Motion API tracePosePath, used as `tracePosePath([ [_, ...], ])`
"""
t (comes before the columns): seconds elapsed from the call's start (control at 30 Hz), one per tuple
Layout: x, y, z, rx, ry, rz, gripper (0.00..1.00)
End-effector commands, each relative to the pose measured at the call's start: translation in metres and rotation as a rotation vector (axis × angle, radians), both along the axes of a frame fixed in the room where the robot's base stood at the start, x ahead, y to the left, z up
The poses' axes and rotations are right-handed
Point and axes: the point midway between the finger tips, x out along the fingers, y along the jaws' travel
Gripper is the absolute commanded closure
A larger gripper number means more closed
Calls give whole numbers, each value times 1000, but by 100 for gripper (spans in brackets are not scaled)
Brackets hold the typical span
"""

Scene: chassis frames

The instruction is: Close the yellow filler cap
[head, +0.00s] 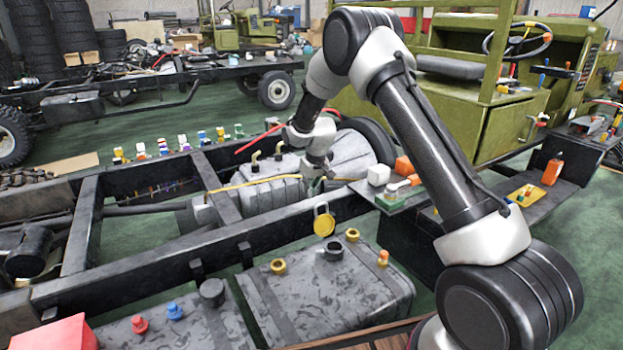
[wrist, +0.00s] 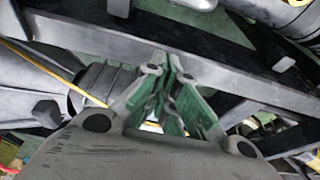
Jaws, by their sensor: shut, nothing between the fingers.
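The yellow filler cap (head: 324,225) is a round disc with a grey loop above it, standing open and roughly upright against the chassis rail in the head view. Just below it is a dark round filler neck (head: 333,250) on the top of a grey tank (head: 355,290). My gripper (head: 315,185) is above and behind the cap, on the far side of the rail, apart from it. In the wrist view my gripper (wrist: 165,66) has its green and grey fingers together with nothing between them. I cannot make out the cap in the wrist view.
The black chassis rail (head: 265,238) runs between my gripper and the tank. Brass fittings (head: 278,266) and an orange-topped one (head: 383,258) stand on the tank. A second tank with red and blue caps (head: 175,311) is at left. A small shelf (head: 405,195) with a white block is at right.

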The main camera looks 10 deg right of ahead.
Motion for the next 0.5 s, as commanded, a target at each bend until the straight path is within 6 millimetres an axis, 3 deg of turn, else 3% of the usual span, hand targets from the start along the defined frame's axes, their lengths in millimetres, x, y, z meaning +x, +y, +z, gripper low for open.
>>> tracePosePath([
  [0.03, -1, 0, -7, -1, 2, 0, 100],
  [0.27, -31, -10, -2, -1, 1, 1, 100],
  [0.5, -38, -12, -1, -1, 1, 1, 100],
])
